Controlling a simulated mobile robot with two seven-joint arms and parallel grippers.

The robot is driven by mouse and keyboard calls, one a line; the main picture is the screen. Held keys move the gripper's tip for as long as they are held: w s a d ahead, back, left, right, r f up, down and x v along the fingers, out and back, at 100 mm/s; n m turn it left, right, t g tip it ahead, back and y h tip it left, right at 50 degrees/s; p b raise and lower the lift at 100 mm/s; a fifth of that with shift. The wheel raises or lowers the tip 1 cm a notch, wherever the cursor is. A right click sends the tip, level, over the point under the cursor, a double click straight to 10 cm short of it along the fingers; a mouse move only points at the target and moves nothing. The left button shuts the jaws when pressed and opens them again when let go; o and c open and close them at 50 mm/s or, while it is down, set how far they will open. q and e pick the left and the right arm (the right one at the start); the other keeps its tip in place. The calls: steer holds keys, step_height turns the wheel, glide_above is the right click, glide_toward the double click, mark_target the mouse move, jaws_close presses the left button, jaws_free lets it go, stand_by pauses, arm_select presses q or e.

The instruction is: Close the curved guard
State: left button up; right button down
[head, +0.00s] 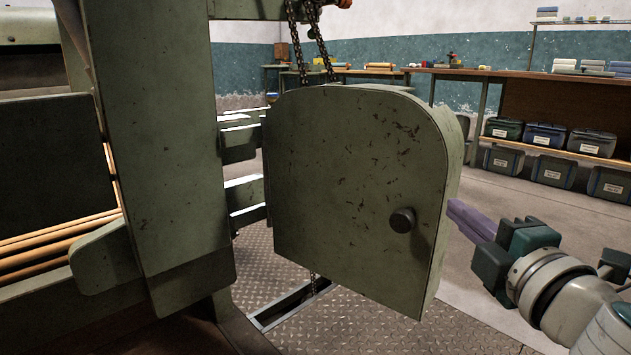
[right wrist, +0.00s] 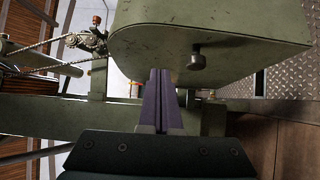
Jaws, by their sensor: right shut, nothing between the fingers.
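The curved guard (head: 350,180) is a worn green metal cover with a rounded top corner and a dark round knob (head: 402,220) low on its right side. It stands swung out from the green machine frame (head: 160,140), and a gap shows between them. In the right wrist view the guard (right wrist: 225,25) fills the top, with its knob (right wrist: 196,60) just right of the fingers. My right gripper (head: 455,207) is shut and empty, its purple fingers pointing at the guard's right edge. I cannot tell whether the tips touch it. The fingers (right wrist: 160,75) are pressed together. My left gripper is out of view.
Chains (head: 303,40) hang behind the guard's top, above a diamond-plate floor (head: 370,325). A workbench (head: 500,73) with labelled bins (head: 545,135) stands at the back right. Open floor lies between the guard and the bench.

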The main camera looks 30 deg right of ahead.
glide_toward(431, 176)
steer(key=w+a, duration=0.2)
steer(key=w, duration=0.2)
steer(key=d, duration=0.1)
steer(key=w+d+b, duration=0.1)
steer(key=shift+w+d, duration=0.1)
steer(key=shift+d, duration=0.15)
steer(key=shift+w+d+r, duration=0.1)
steer(key=shift+w+d, duration=0.2)
steer(key=shift+d, duration=0.3)
steer(key=shift+d+b, duration=0.1)
steer(key=shift+b, duration=0.25)
